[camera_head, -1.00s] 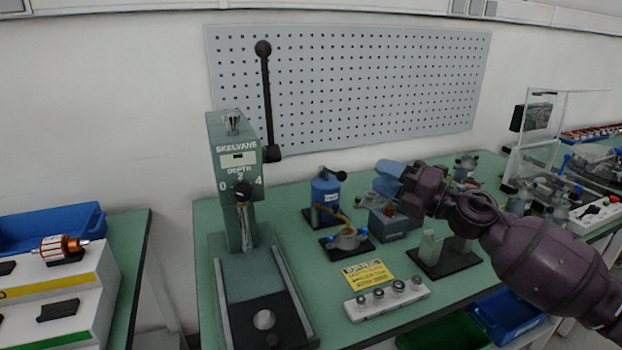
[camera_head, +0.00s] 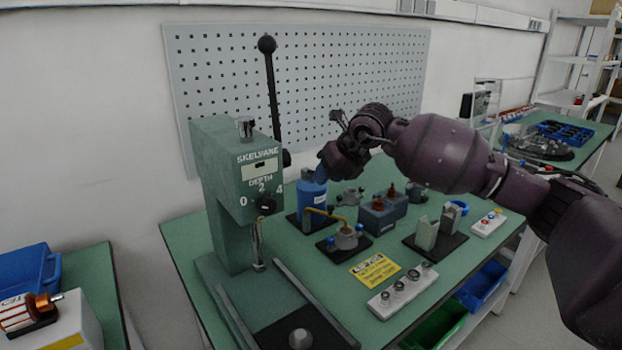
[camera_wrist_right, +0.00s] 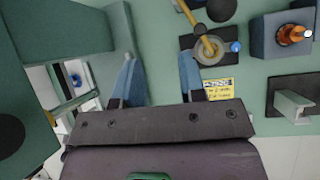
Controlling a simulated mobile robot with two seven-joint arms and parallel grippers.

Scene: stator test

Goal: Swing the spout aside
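The yellow spout (camera_head: 322,213) is a bent tube that runs from the blue pot (camera_head: 311,195) to above a small round fixture (camera_head: 345,238) on a black plate. In the right wrist view the spout (camera_wrist_right: 205,38) lies just right of my right finger, apart from it, with its end over the fixture (camera_wrist_right: 211,52). My right gripper (camera_head: 319,174) hangs above the blue pot in the head view and partly hides its top. Its two blue fingers (camera_wrist_right: 157,60) are wide apart, with only green bench visible between them. My left gripper is out of view.
The tall green press (camera_head: 238,190) with its black lever stands close on the left. Copper-topped blue block (camera_head: 382,212), grey bracket (camera_head: 427,232), yellow label (camera_head: 375,270) and white button strip (camera_head: 402,290) stand right and in front.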

